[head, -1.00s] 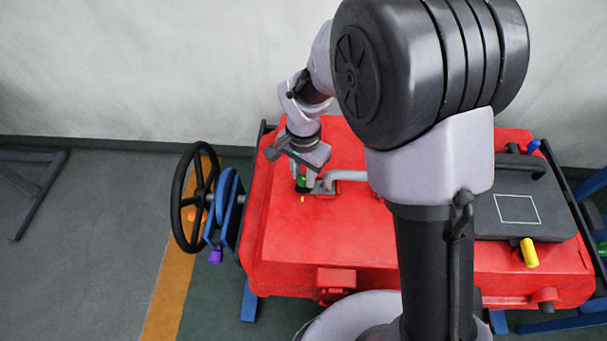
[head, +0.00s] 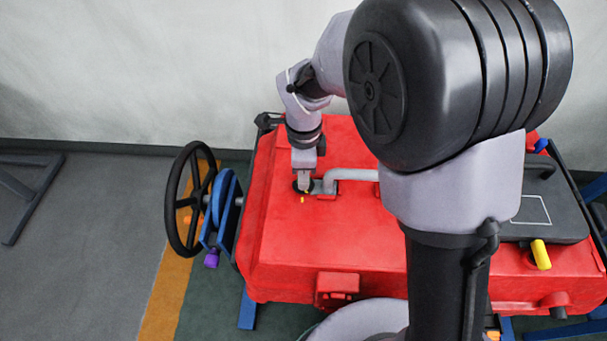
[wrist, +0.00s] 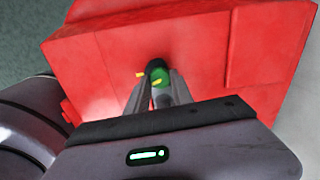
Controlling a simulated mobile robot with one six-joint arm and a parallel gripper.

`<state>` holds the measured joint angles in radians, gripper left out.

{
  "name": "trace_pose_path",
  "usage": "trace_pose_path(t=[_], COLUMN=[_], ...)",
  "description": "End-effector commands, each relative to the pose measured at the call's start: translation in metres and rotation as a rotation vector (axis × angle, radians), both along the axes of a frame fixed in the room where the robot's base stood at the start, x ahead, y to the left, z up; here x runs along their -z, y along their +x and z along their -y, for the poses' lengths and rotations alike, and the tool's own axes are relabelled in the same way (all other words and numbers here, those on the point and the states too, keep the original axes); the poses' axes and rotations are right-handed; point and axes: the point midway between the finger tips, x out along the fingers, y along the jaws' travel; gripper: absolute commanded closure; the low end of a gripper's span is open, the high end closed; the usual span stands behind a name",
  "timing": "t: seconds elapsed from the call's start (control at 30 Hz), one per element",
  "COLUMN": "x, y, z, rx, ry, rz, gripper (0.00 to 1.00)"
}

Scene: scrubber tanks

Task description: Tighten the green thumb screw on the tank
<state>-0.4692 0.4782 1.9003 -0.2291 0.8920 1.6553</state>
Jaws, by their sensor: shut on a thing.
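The green thumb screw (wrist: 160,74) stands on the red tank (head: 270,235), its dark end toward the top of the wrist view. My gripper (wrist: 155,88) is shut on it, with one finger on each side. In the head view my gripper (head: 303,184) points down onto the tank top and hides most of the screw. A yellow mark (wrist: 141,75) lies on the tank beside the screw, and another small yellow mark shows at the screw itself.
A grey pipe handle (head: 350,174) stands just right of my gripper. A black handwheel (head: 174,205) with a blue plate is at the tank's left end. A dark lid (head: 565,225) and a yellow knob (head: 541,255) are at the right.

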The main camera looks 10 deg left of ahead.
Motion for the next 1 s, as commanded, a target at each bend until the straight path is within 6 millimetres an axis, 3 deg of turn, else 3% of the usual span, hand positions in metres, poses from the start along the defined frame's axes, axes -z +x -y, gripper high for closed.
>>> trace_pose_path(t=[0.5,1.0], x=[-0.0019,-0.0025], y=[0.0022,0.0021], z=[-0.0013,-0.0012], rx=[0.309,0.366], ry=[0.004,0.003], rz=[0.008,0.006], gripper=[1.00,1.00])
